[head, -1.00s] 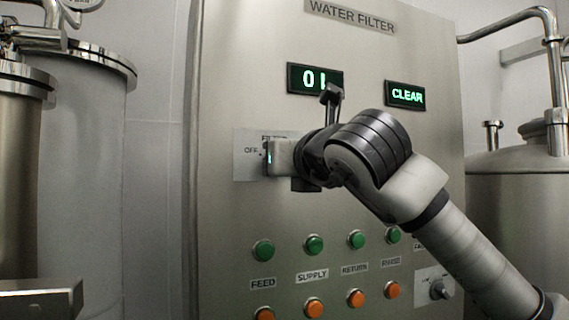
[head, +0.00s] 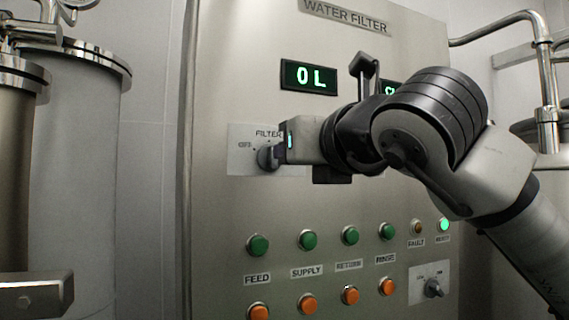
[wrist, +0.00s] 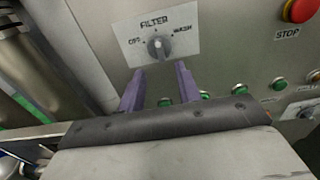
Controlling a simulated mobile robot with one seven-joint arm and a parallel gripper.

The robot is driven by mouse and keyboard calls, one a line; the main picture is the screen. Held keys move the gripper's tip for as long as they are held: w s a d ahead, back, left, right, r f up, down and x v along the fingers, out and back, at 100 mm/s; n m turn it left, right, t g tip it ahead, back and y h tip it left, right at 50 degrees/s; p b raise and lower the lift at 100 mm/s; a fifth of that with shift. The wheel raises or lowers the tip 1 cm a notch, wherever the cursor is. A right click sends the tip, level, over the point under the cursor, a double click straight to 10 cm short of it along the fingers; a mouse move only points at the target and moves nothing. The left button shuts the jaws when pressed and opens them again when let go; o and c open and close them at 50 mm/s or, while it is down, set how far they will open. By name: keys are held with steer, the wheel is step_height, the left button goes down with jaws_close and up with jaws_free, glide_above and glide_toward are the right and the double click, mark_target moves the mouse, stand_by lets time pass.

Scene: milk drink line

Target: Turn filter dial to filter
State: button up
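The filter dial (head: 267,158) is a dark round knob on a pale plate at the left of the steel panel. In the wrist view the dial (wrist: 160,47) has a light pointer mark directed roughly up at the FILTER label (wrist: 154,22), between OFF on the left and WASH on the right. My gripper (wrist: 160,67) is open, with its two purple fingers apart and nothing between them. Its fingertips are just short of the dial, below it in the wrist view. In the head view my gripper (head: 281,153) is close to the dial's right side.
A display (head: 309,77) above the dial reads 0 L. A second display (head: 390,88) is partly hidden by my arm. Green buttons (head: 308,240) and orange buttons (head: 308,303) line the panel below. A red stop button (wrist: 299,10) shows in the wrist view.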

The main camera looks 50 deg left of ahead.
steer(key=v, duration=0.6)
steer(key=shift+b, duration=0.4)
steer(key=shift+a, duration=0.1)
